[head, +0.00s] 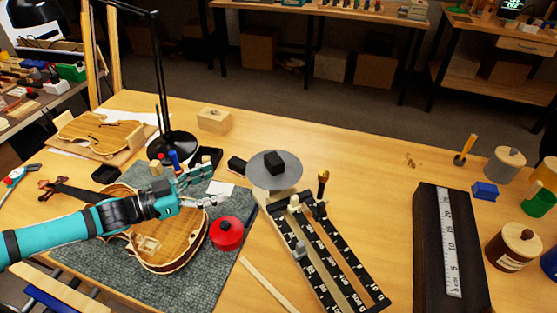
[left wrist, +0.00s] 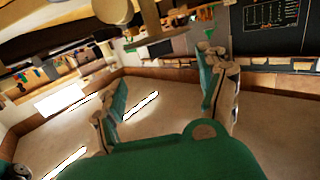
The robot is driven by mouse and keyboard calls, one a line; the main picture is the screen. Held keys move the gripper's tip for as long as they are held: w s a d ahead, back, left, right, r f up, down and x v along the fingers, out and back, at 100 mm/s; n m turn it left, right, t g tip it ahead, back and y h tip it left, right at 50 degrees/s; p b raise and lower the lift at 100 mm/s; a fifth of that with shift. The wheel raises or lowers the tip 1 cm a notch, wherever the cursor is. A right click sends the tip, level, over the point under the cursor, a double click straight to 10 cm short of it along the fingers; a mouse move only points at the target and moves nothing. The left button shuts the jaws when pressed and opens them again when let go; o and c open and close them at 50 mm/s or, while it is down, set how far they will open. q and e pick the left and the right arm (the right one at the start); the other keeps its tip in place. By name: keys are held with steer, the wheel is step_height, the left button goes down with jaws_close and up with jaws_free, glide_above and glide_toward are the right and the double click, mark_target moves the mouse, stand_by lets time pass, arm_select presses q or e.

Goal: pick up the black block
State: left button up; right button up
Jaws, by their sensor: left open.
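A black block (head: 273,162) sits on a round grey plate (head: 262,178) at the head of a black scale with white numbers (head: 325,255). Another small black block (head: 236,164) lies on the table just left of the plate. My left gripper (head: 211,184) is open and empty above the violin and mat, left of both blocks and apart from them. Its two teal fingers also show spread in the left wrist view (left wrist: 163,95), with only the room between them. No black block can be made out there. My right gripper is not in view.
A violin body (head: 165,245) lies on a grey mat (head: 90,258), with a red round tin (head: 227,233) beside it. A black lamp (head: 176,142) stands behind my gripper. A long dark box with a ruler (head: 450,250) and jars are at the right.

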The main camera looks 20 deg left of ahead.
arm_select(q)
steer(key=h+p, duration=0.1)
steer(key=p, duration=0.1)
glide_toward(271, 159)
steer(key=shift+m, duration=0.3)
steer(key=x, duration=0.4)
steer(key=shift+w+r, duration=0.1)
steer(key=shift+w, duration=0.1)
steer(key=shift+w+d, duration=0.4)
steer(key=shift+d, duration=0.1)
steer(key=p+x, duration=0.1)
steer(key=x, duration=0.3)
steer(key=shift+d+p, duration=0.2)
steer(key=shift+p, duration=0.1)
steer(key=shift+w+d+f, duration=0.25)
steer(key=shift+w+d, duration=0.1)
steer(key=shift+d, duration=0.05)
steer(key=shift+s+a, duration=0.1)
steer(key=shift+c, duration=0.9)
steer(key=c, duration=1.1)
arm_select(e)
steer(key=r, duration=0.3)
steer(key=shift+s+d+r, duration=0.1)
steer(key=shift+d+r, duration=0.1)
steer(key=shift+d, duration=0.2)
